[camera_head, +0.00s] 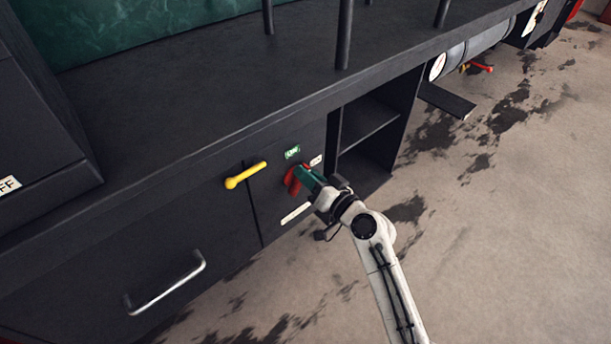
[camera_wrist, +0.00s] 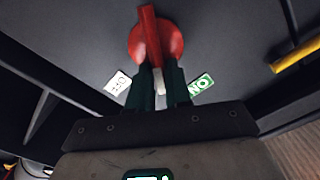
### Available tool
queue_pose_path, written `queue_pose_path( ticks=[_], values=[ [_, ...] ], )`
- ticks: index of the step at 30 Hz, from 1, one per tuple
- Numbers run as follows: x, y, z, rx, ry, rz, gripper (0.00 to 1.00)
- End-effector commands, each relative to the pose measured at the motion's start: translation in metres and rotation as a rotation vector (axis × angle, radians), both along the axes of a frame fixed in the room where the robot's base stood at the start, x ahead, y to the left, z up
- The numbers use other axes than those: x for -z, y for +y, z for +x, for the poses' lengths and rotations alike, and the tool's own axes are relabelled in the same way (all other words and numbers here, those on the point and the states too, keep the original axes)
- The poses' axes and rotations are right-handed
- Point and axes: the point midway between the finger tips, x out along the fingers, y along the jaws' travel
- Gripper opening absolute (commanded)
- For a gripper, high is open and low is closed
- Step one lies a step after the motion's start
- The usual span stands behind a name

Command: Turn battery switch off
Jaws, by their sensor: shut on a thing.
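The battery switch is a red rotary knob with a bar handle on the dark cabinet front, seen in the head view (camera_head: 291,181) and the wrist view (camera_wrist: 149,32). A green ON label (camera_head: 292,152) and a white OFF label (camera_head: 316,160) are beside it. In the wrist view the ON label (camera_wrist: 201,84) is right and the OFF label (camera_wrist: 118,83) left. The handle's white tip lies between the labels, pointing squarely at neither. My gripper (camera_head: 302,178) is shut on the handle, its dark green fingers on either side in the wrist view (camera_wrist: 158,80).
A yellow lever (camera_head: 246,175) sits on the panel left of the switch. A silver drawer handle (camera_head: 165,284) is lower left. An open shelf recess (camera_head: 370,125) is to the right. A ledge (camera_head: 200,130) runs above the panel. The stained floor is clear on the right.

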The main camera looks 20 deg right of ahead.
Motion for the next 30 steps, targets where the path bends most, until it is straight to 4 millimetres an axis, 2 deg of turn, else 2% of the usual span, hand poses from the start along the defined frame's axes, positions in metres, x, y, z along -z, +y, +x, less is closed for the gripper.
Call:
queue_pose_path(
  ticks=[18, 30],
  values=[
    [0.012, -0.010, 0.002, 0.002, 0.182, 0.555, 0.00],
    [0.019, -0.011, 0.003, 0.003, 0.272, 0.828, 0.00]
  ],
)
